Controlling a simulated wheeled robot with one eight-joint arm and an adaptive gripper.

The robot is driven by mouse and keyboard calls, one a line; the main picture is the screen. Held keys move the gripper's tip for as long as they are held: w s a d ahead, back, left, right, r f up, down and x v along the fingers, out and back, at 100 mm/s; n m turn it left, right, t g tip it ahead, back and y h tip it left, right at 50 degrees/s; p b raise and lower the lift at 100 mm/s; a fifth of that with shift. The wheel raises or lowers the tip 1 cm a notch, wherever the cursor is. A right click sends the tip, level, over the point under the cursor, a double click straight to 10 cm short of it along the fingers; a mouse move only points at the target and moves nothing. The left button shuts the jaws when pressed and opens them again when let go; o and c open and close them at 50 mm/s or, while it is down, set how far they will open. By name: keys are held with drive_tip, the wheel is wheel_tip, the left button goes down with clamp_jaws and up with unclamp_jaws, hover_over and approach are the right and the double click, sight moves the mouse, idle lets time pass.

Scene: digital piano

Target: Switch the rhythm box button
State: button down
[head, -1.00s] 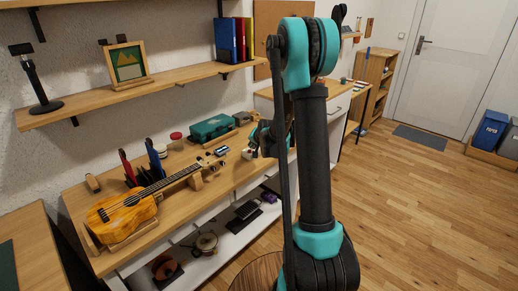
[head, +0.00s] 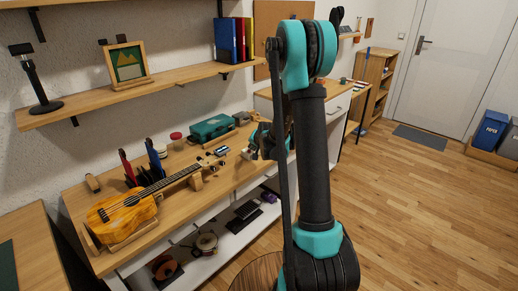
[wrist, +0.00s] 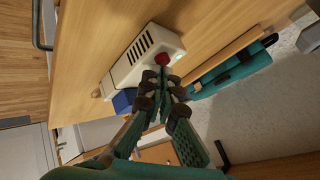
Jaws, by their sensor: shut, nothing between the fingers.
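The rhythm box (wrist: 148,52) is a cream-white box with dark vent slots and a round red button (wrist: 162,58) at one end. It lies on the wooden worktop in the wrist view. My gripper (wrist: 161,76) is shut and empty, with its fingertips right at the red button. I cannot tell whether they touch it. In the head view a small pale part of the box (head: 248,153) shows beside my gripper (head: 258,147), and my arm hides much of that area.
A blue object (wrist: 124,100) sits close beside the box. A green case (head: 210,127) stands at the back of the worktop (head: 228,178). A ukulele (head: 127,212) on a stand is to the left. A shelf (head: 150,86) runs above.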

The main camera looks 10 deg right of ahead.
idle(0.4)
drive_tip(key=shift+r, duration=0.9)
wheel_tip(320, 180, up, 5)
idle(0.4)
idle(0.4)
